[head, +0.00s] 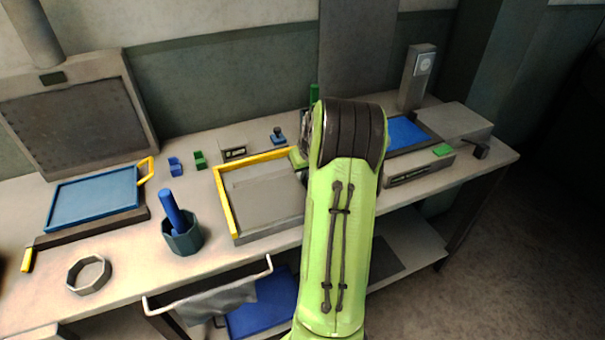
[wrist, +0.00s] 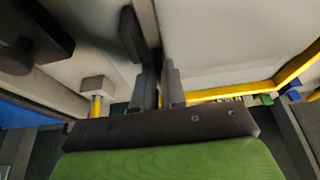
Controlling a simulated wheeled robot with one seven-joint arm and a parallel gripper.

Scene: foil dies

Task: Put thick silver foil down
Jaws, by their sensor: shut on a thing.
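My gripper (wrist: 158,75) points away from the wrist camera, its two dark fingers close together. It is shut on a thin grey piece (wrist: 150,22) seen nearly edge-on between and beyond the fingertips; it looks like the silver foil, but its shape is mostly hidden. In the head view my green arm hides the gripper and what it holds. The arm reaches over the bench at the right side of a yellow-edged tray (head: 228,205). The tray has a flat grey floor or sheet; I cannot tell which. Its yellow edge also shows in the wrist view (wrist: 295,68).
A dark cup (head: 183,242) with a blue rod (head: 170,208), a grey ring (head: 89,275) and a blue plate (head: 95,198) stand left of the tray. A blue-topped unit (head: 405,133) and a grey upright block (head: 417,78) stand at the right. The bench front has some clear room.

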